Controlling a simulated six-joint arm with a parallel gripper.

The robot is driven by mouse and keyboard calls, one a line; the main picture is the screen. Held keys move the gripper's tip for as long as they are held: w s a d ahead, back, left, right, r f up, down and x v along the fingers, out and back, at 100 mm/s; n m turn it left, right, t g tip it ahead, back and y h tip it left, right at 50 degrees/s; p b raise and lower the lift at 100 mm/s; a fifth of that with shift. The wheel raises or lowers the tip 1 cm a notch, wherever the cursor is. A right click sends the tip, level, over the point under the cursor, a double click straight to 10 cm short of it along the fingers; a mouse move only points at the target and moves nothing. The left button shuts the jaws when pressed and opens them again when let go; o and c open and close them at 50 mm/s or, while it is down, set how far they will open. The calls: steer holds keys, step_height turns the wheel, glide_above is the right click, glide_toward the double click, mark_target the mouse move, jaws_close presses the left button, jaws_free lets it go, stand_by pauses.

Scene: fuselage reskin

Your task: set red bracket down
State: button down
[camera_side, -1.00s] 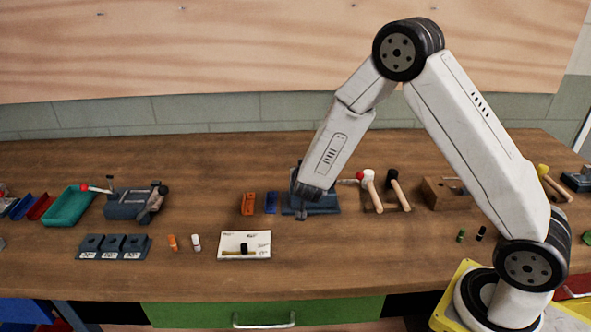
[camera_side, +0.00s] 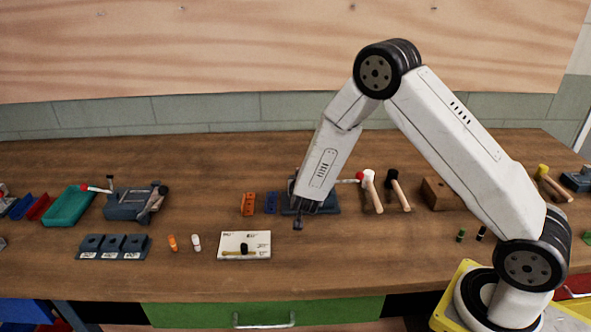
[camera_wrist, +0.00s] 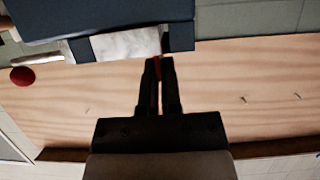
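My gripper (camera_side: 298,224) hangs just in front of the blue-grey vise (camera_side: 330,207) in the middle of the bench, pointing down. In the wrist view its two dark fingers (camera_wrist: 161,85) are close together with a narrow reddish strip (camera_wrist: 167,70) between them. I take the strip to be the red bracket seen edge-on, with most of it hidden by the fingers. No red shows at the fingertips in the side view. The vise also fills the top of the wrist view (camera_wrist: 100,12), with pale jaw faces. I cannot tell whether the bracket touches anything below.
An orange bracket (camera_side: 248,204) and a blue bracket (camera_side: 271,203) lie left of the vise. A teal tray (camera_side: 68,207) is at left.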

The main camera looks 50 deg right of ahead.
steer(key=shift+f, duration=0.2)
steer(key=c, duration=1.3)
jaws_free()
steer(key=o, duration=0.5)
steer(key=shift+v, duration=3.95)
steer(key=shift+s+f, duration=0.1)
